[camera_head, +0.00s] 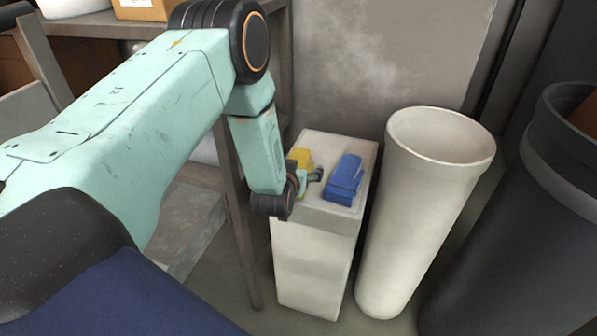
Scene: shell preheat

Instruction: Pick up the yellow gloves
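The yellow gloves (301,157) lie on the top of a pale box-shaped stand (315,265), at its left side. My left arm comes in from the left and reaches down to the stand. My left gripper (314,176) is at the near side of the gloves, and the wrist and gripper cover part of them. The fingers are small and dark here, and I cannot tell whether they are open or touch the gloves. A blue folded item (344,179), perhaps another pair of gloves, lies to the right of the gripper on the same stand. My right gripper is not in view.
A tall pale round bin (415,220) stands close to the right of the stand. A dark bin (530,230) is further right. A metal shelf frame (238,220) stands left of the stand, behind my arm. A wall is behind.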

